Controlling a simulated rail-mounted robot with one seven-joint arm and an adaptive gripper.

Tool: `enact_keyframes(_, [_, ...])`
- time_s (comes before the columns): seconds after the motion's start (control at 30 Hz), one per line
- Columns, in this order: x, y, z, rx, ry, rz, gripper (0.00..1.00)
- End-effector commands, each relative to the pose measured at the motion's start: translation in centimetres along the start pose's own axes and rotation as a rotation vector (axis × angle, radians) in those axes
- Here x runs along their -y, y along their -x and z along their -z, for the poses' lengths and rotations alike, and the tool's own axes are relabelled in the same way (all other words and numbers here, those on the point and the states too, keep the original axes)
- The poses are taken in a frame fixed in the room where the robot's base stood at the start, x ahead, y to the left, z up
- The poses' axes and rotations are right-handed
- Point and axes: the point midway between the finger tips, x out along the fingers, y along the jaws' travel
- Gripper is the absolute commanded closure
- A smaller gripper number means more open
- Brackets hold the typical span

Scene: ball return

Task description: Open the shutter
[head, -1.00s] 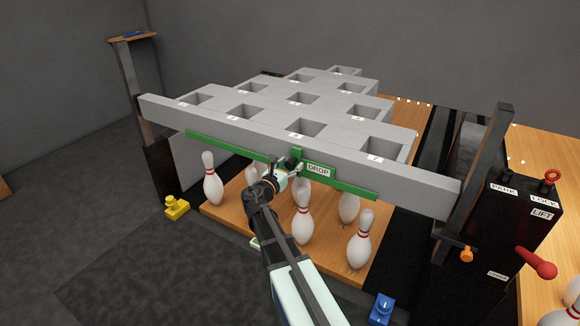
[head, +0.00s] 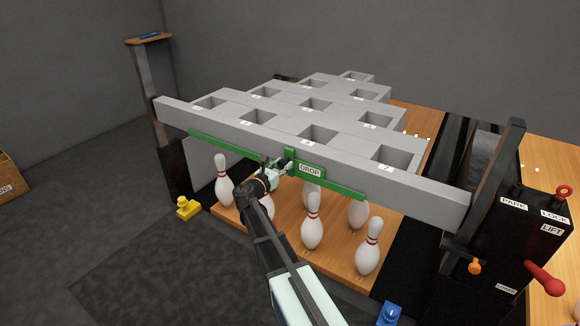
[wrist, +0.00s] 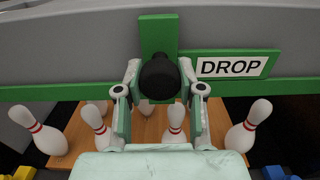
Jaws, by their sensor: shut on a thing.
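The shutter is a long green bar (head: 225,146) along the front underside of the grey pin rack (head: 410,190). It carries a white DROP label (head: 310,171) and an upright green tab, which shows in the wrist view (wrist: 157,32). A round black knob (wrist: 160,77) sticks out in front of the tab. My gripper (head: 281,167) is at the knob, left of the label. In the wrist view its two fingers are closed around the knob, one on each side. The knob's far side is hidden.
Several white pins (head: 313,222) stand on the wooden lane (head: 335,245) below the rack, close under my arm. A black control box (head: 520,235) with a red lever (head: 545,279) stands at the right. Yellow (head: 187,208) and blue (head: 389,314) blocks sit near the lane's front corners.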

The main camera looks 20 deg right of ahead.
Motion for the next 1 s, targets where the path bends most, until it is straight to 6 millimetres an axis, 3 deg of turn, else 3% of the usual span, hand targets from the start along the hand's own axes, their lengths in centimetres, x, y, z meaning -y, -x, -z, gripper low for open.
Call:
enact_keyframes(0.17, [0.2, -0.1, 0.0, 0.001, 0.001, 0.003, 1.00])
enact_keyframes(0.2, [0.2, -0.1, 0.0, 0.001, 0.001, 0.003, 0.48])
enact_keyframes(0.23, [0.2, -0.1, 0.0, 0.001, 0.001, 0.003, 0.37])
enact_keyframes(0.67, [0.2, 0.6, 0.0, 0.000, 0.001, 0.001, 0.37])
enact_keyframes(1.0, [0.3, 6.1, 0.0, 0.000, 0.001, -0.001, 0.37])
